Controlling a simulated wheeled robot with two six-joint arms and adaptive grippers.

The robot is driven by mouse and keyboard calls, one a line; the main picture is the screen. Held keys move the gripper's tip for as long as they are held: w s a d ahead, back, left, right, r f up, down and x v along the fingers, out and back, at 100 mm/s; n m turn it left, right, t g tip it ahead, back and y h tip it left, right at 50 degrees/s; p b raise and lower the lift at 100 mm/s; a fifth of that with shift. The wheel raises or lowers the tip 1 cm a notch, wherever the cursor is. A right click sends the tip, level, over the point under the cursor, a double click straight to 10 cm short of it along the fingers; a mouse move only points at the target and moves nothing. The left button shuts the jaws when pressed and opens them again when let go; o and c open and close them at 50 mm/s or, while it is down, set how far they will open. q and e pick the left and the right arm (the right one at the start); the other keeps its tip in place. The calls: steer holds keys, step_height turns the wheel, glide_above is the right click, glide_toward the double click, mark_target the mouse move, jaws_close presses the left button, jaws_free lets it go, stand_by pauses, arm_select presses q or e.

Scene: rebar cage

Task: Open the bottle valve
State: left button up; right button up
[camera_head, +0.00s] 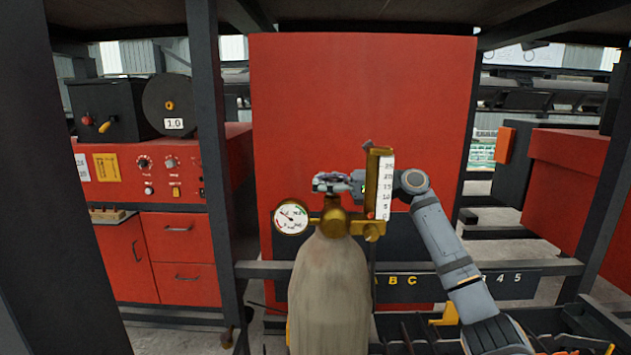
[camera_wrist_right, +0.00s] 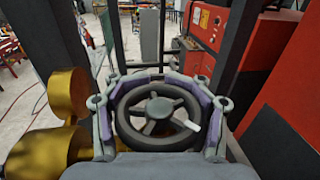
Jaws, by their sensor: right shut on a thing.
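The gas bottle (camera_head: 330,290) stands upright in the middle of the head view, with a brass valve body (camera_head: 335,217) on top. The bottle valve's handwheel is dark with several spokes; it shows in the right wrist view (camera_wrist_right: 157,115). My right gripper (camera_head: 332,182) reaches in from the right above the valve. In the right wrist view its two fingers (camera_wrist_right: 158,104) with purple pads close around the handwheel, one on each side. In the head view the gripper mostly hides the wheel. My left gripper is not in view.
A round gauge (camera_head: 291,217) sits left of the valve, and a flow tube with a scale (camera_head: 380,185) stands close to its right, beside my right wrist. A red panel (camera_head: 360,100) is behind. Dark frame posts (camera_head: 212,150) stand at the left.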

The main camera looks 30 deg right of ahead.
steer(key=shift+p, duration=0.3)
stand_by(1.1)
steer(key=o, duration=1.3)
steer(key=shift+s, duration=0.2)
steer(key=v, duration=1.2)
steer(key=shift+w+d, duration=0.1)
steer(key=shift+w, duration=0.15)
steer(key=shift+d, duration=0.1)
